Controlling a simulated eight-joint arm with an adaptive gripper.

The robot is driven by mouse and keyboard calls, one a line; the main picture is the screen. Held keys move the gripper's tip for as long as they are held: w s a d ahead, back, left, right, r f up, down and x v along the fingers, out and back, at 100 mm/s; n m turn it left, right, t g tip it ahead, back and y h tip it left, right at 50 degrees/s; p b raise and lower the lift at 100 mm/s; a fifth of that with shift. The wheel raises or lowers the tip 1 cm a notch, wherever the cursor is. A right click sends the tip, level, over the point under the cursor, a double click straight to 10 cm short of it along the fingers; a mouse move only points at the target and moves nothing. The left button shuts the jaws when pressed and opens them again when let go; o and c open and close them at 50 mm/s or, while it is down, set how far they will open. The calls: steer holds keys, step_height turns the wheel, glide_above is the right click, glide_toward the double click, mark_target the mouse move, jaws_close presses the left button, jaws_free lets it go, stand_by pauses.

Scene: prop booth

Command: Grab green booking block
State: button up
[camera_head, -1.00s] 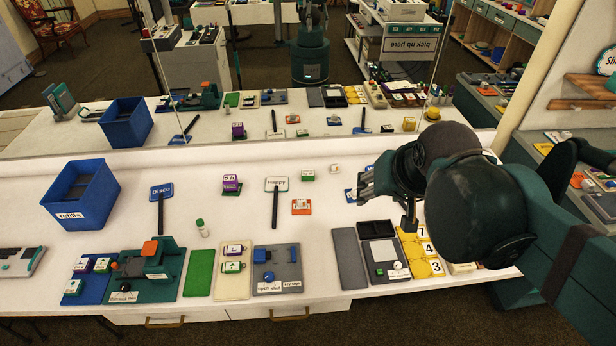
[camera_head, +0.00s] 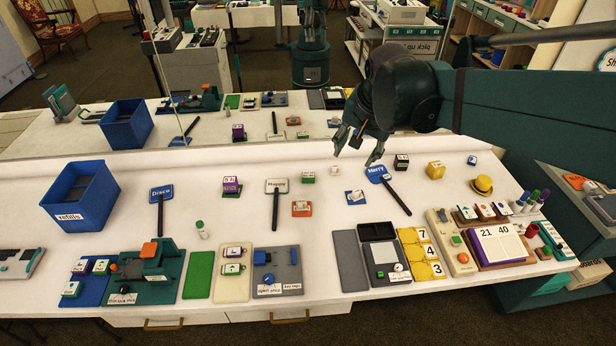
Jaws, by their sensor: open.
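A small green block with a white labelled top (camera_head: 308,177) stands alone near the back middle of the white table; its label is too small to read. Other green-and-white blocks are a block on the blue pad (camera_head: 72,288), a block beside it (camera_head: 101,266) and a block on the cream board (camera_head: 232,268). I cannot tell which is the booking block. My gripper (camera_head: 358,149) is open, fingers spread and pointing down, with nothing seen between them. It is above the table's back part, right of the lone green block and apart from it.
Near my gripper are a small white block (camera_head: 335,170), a blue "Merry" paddle (camera_head: 378,175), a black block (camera_head: 401,162) and a yellow block (camera_head: 435,170). An orange block (camera_head: 301,208) lies in front of the green one. A mirror behind the table repeats the scene.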

steer(key=w+a+f+m+g, duration=0.1)
steer(key=w+a+f+m, duration=0.2)
steer(key=w, duration=0.7)
steer(key=m+g+b, duration=0.2)
steer(key=m+g, duration=0.1)
steer(key=m, duration=0.6)
glide_above(306, 174)
steer(key=f, duration=2.5)
steer(key=shift+d+f, duration=0.2)
steer(key=shift+f, duration=0.1)
steer(key=shift+a+f, duration=0.1)
steer(key=shift+f, duration=0.25)
steer(key=shift+f, duration=1.3)
steer(key=shift+s+f+b, duration=0.15)
steer(key=shift+f+b, duration=0.25)
steer(key=shift+f, duration=2.2)
